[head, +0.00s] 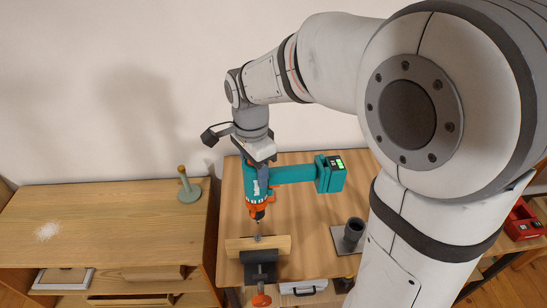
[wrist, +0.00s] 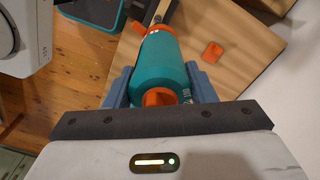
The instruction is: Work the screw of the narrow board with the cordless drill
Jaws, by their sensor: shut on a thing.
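The cordless drill (head: 294,174), teal with orange parts, is held bit-down in my gripper (head: 257,164). Its battery end points right in the head view. In the wrist view, the blue fingers of my gripper (wrist: 160,86) are closed on both sides of the drill's teal body (wrist: 165,62). The narrow board (head: 238,247) lies level at the table's front edge, in a dark clamp (head: 262,256). A small grey screw (head: 258,237) shows on the board, just below the drill's tip. I cannot tell whether bit and screw touch. The wrist view hides the tip.
A dark grey cup-like holder (head: 353,231) on a plate stands right of the board. The clamp's orange knob (head: 261,299) hangs in front. A green-based peg (head: 189,188) stands on the left cabinet (head: 100,220). A red box (head: 522,222) is at far right.

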